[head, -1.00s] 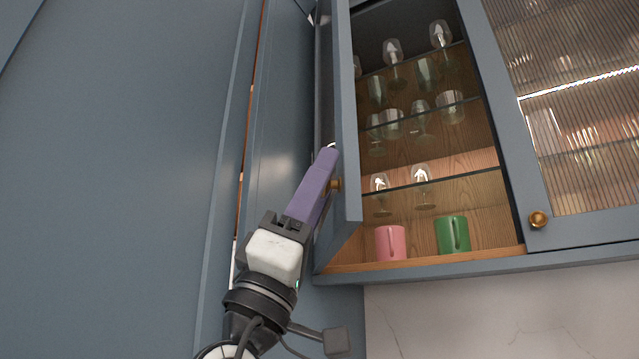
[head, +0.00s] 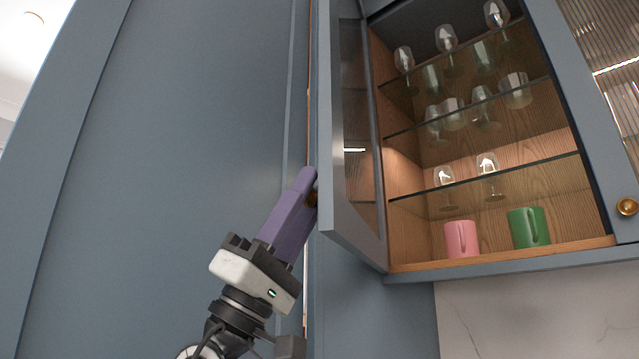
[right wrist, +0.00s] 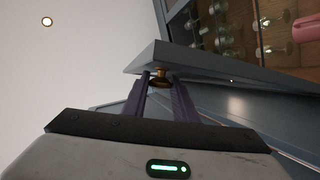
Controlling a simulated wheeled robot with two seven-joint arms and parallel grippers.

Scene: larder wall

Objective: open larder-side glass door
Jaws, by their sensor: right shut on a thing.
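The larder-side glass door (head: 331,150) of the wall cabinet stands swung wide open in the head view, seen nearly edge-on, with its blue-grey frame and glass pane turned toward the left. My right gripper (head: 310,184) comes up from below, with purple fingers at the door's outer face. In the right wrist view its two fingers (right wrist: 160,82) are shut on the small brass knob (right wrist: 160,74) near the door's lower corner (right wrist: 190,58). The knob is mostly hidden by the fingers in the head view. My left gripper does not show.
The open cabinet holds glasses on glass shelves, with a pink mug (head: 460,239) and a green mug (head: 527,228) on its wooden floor (head: 420,267). A closed ribbed-glass door (head: 603,130) is at the right. A tall blue-grey panel (head: 200,130) stands close at the left.

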